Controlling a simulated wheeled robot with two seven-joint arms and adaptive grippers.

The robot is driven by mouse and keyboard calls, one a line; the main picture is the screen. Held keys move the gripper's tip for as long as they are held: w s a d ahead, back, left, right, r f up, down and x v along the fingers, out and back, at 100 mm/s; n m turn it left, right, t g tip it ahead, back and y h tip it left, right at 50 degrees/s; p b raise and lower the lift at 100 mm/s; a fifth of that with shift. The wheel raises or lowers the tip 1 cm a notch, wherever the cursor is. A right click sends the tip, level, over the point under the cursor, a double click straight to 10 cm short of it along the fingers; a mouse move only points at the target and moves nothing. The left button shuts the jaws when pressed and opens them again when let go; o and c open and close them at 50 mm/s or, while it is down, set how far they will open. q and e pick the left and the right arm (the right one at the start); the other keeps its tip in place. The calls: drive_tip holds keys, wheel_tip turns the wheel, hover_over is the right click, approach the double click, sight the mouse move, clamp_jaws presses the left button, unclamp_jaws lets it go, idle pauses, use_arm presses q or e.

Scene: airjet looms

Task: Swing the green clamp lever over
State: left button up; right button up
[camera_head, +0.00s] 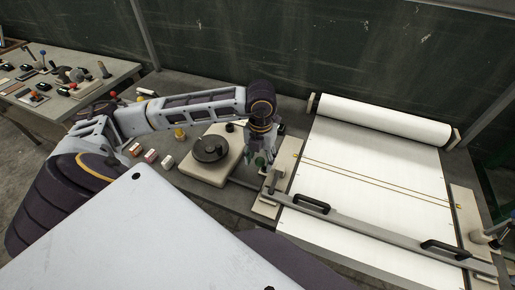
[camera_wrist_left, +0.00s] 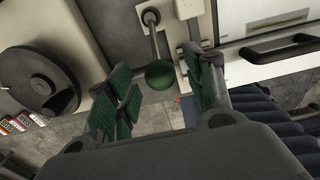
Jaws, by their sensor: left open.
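The green clamp lever shows in the left wrist view as a green ball knob (camera_wrist_left: 160,75) on a metal rod that runs up to a pivot on a pale block (camera_wrist_left: 188,8). My left gripper (camera_wrist_left: 158,88) is open, with its green-padded fingers on either side of the knob. I see no clear contact, and I cannot tell the height gap. In the head view my left gripper (camera_head: 259,152) points down at the left end of the clamp bar (camera_head: 365,233), partly hiding the lever. My right gripper is not in view.
A white cloth roll (camera_head: 380,122) and sheet lie right of the gripper. The bar has black handles (camera_head: 311,204). A round black dial (camera_head: 210,149) on a pale base stands close left. Small blocks (camera_head: 151,156) lie further left. A side table (camera_head: 60,80) holds several parts.

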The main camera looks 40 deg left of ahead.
use_arm(q)
drive_tip(key=shift+r+p, duration=1.7)
drive_tip(key=shift+r, duration=1.75)
drive_tip(key=shift+r, duration=0.1)
wheel_tip(320, 180, up, 12)
